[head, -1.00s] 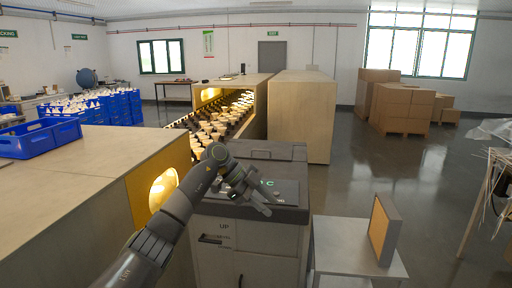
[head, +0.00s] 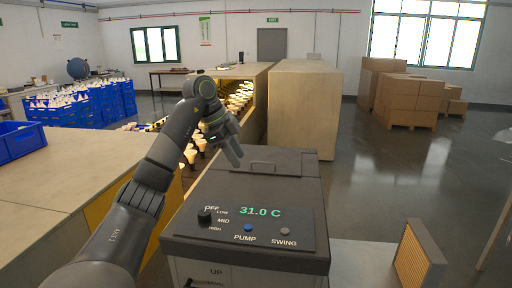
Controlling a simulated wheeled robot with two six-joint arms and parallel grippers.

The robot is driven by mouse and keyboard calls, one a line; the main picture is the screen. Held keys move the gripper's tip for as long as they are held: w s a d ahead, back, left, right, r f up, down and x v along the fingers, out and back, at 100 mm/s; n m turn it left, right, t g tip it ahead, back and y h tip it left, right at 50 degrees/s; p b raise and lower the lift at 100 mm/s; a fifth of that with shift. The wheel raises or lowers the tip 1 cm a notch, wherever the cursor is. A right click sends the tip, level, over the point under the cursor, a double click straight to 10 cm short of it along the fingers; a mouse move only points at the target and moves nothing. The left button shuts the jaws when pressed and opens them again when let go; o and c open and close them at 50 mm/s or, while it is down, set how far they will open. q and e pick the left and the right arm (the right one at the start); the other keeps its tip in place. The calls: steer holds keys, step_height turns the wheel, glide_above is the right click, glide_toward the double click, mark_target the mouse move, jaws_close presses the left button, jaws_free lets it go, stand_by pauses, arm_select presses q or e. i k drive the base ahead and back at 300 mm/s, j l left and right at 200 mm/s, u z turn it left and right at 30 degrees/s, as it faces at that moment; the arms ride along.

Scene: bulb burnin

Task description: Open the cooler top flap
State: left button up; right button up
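The cooler (head: 190,228) is a grey box in front of me in the head view, its dark top facing up. Its control panel (head: 262,226) reads 31.0 C and has a knob and PUMP and SWING buttons. My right gripper is not in view.
A wooden bench (head: 70,185) is at left, and a lit tunnel with rows of bulbs (head: 238,97) runs behind my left arm. A tall wooden box (head: 305,108) stands behind the cooler. A framed filter pad (head: 418,258) stands at lower right. The floor at right is open.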

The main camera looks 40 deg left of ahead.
mark_target(284, 162)
steer(key=i+j, duration=0.8)
steer(key=j, duration=0.1)
